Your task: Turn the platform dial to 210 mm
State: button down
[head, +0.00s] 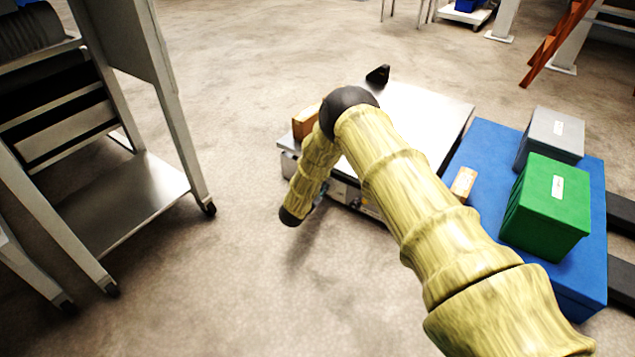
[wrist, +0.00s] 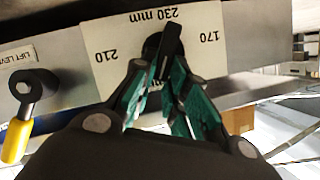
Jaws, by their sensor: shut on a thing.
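The platform dial (wrist: 171,42) is a black knob with a narrow bar on a white label plate (wrist: 100,40) in the wrist view. The plate reads 210 at left, 230 mm at top and 170 at right, with some figures upside down. The bar's upper end points up, slightly right of the 230 mm text. My gripper (wrist: 163,72) is shut on the bar with its green-padded fingers, which hide the lower part of the dial and plate. In the head view my arm covers the gripper and dial.
A yellow-handled lift lever (wrist: 20,125) stands close left of the dial. In the head view, a metal-topped unit (head: 425,105) stands beside a blue platform (head: 480,145) carrying a green box (head: 545,210) and a grey box (head: 550,135). A metal rack (head: 130,190) stands left; floor between is clear.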

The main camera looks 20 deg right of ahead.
jog(key=m+t+p, duration=0.1)
jog(key=m, duration=0.1)
jog(key=s+f+m+t+p, duration=0.1)
jog(key=m, duration=0.2)
jog(key=d+f+m+t+y+p, duration=0.1)
jog(key=m+t, duration=0.1)
jog(key=shift+s+f, duration=0.25)
jog(key=shift+s, duration=0.05)
jog(key=shift+f+m+t, duration=0.3)
jog(key=shift+m+t, duration=0.2)
jog(key=shift+m, duration=0.8)
jog(key=shift+h, duration=0.3)
jog(key=c, duration=1.4)
grip_release()
